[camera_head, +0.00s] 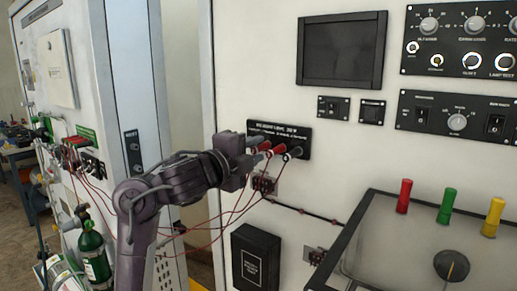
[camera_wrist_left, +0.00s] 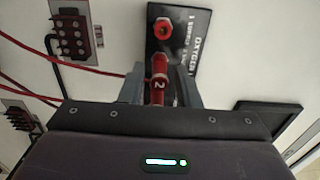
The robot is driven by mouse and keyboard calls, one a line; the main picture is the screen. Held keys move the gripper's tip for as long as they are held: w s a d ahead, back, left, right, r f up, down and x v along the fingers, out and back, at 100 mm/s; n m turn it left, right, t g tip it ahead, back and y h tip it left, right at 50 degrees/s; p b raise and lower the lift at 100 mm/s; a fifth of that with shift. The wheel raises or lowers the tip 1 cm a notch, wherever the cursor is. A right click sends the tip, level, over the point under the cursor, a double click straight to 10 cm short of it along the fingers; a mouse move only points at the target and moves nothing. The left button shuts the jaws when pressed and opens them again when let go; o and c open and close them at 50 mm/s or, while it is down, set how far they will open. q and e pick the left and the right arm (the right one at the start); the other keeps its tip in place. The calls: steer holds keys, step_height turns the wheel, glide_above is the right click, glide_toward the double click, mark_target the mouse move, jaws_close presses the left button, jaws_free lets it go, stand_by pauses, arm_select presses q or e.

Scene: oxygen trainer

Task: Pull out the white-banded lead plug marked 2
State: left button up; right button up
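The red lead plug with a white band marked 2 (camera_wrist_left: 158,90) stands between the two fingers of my left gripper (camera_wrist_left: 158,98) in the left wrist view. The fingers lie close along both sides of it; whether they press on it I cannot tell. In the head view my left gripper (camera_head: 250,160) is at the row of plugs on the black oxygen plate (camera_head: 303,137). Another red plug (camera_wrist_left: 164,29) sits on the plate above plug 2 in the wrist view. My right gripper is not in view.
Thin red leads (camera_head: 225,222) hang below the plate and around my left arm. A small connector block (camera_head: 264,185) and a black box (camera_head: 256,257) are below. A tray with red, green and yellow posts (camera_head: 444,206) stands at the right. Green cylinders (camera_head: 95,255) stand at the left.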

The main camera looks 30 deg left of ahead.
mark_target(253, 151)
arm_select(q)
jaws_close()
steer(key=shift+s, duration=0.1)
steer(key=shift+s, duration=0.15)
steer(key=shift+s+a+p, duration=0.2)
steer(key=shift+s+p, duration=0.75)
steer(key=shift+s, duration=1.3)
